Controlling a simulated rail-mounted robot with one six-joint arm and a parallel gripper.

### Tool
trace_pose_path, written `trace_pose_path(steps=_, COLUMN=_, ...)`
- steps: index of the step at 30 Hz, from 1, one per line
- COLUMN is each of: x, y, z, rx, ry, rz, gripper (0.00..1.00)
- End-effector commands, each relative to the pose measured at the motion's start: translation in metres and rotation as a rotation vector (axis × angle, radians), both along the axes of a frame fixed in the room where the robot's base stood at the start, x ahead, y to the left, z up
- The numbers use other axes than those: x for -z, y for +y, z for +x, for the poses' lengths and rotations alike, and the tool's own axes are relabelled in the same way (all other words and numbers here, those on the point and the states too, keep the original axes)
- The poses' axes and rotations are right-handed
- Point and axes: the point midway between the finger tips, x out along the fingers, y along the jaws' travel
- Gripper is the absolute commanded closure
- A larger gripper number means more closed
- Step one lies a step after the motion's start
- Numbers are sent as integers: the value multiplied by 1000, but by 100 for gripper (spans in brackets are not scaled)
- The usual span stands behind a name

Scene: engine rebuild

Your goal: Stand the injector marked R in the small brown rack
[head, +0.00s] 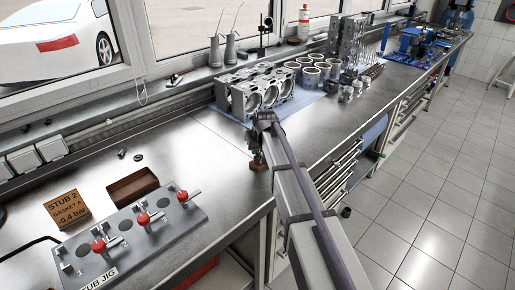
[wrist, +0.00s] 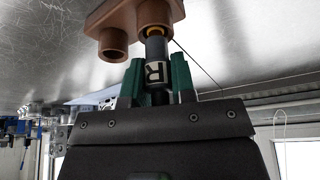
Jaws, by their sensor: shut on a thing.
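The injector marked R (wrist: 156,74) is a dark grey cylinder with a white label. My gripper (wrist: 158,82) is shut on it, with a green finger on each side, in the wrist view. The small brown rack (wrist: 113,42) shows at the top of that view with two tubular sockets. The injector's end is at the mouth of one socket, where a yellowish ring shows; I cannot tell how deep it sits. The other visible socket is beside it. In the head view, the rack (head: 258,163) is on the bench just below my gripper (head: 256,150), partly hidden by my arm.
An engine block (head: 255,92) and several cylinder liners stand farther along the bench. A grey jig (head: 130,240) with red-knobbed clamps, an open brown tray (head: 132,187) and a sign (head: 68,208) are at the near left. The bench between them is mostly clear.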

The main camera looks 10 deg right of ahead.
Motion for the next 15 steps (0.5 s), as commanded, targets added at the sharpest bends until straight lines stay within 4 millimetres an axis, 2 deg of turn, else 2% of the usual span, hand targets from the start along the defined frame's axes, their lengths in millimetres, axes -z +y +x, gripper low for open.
trace_pose_path(steps=15, x=11, y=0, z=0, rx=0, ry=0, rz=0, gripper=100)
